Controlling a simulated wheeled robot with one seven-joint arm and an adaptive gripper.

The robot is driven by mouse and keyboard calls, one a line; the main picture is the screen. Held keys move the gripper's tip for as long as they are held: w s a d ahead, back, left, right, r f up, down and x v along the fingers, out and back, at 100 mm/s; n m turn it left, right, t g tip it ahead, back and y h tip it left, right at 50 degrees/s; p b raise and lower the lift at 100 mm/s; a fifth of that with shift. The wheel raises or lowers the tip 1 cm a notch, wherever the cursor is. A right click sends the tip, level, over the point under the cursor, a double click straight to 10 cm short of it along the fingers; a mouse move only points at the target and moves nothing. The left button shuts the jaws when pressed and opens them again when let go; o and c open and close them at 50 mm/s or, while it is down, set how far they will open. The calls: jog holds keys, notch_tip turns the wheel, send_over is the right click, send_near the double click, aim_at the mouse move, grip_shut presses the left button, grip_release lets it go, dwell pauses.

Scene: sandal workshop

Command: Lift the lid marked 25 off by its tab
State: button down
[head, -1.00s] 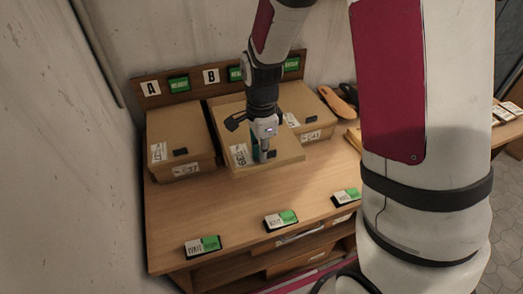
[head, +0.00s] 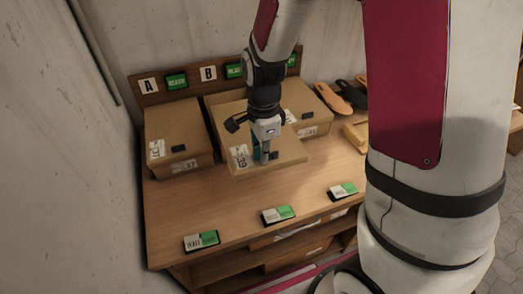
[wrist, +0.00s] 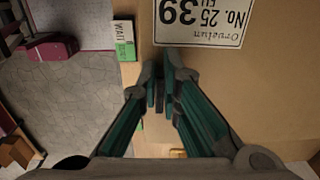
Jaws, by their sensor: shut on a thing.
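The lid marked 25 (head: 290,150) is a brown cardboard panel in the middle of the head view. In the wrist view, its white label reading No. 25, EU 39 (wrist: 200,20) lies beside the fingers, and the lid (wrist: 265,95) fills the right side. My gripper (head: 264,158) points down at the lid's front edge. In the wrist view, my gripper (wrist: 165,88) has its teal fingers closed together on the tab, which they mostly hide. The lid sits forward of the box under sign B, and the head view does not clearly show their gap.
A closed box (head: 178,125) stands left under sign A (head: 148,86); another box (head: 308,105) stands right. Sandals (head: 335,97) lie at the back right. Several green-and-white signs, one of them (head: 278,215), line the table's front edge. The wooden tabletop (head: 215,200) between is clear.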

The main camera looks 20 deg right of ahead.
jog(key=shift+s+r, duration=0.3)
jog(key=shift+s, duration=0.45)
jog(key=shift+s+r, duration=0.25)
jog(key=shift+s, duration=0.5)
jog(key=shift+s+r, duration=0.3)
jog(key=shift+s, duration=0.45)
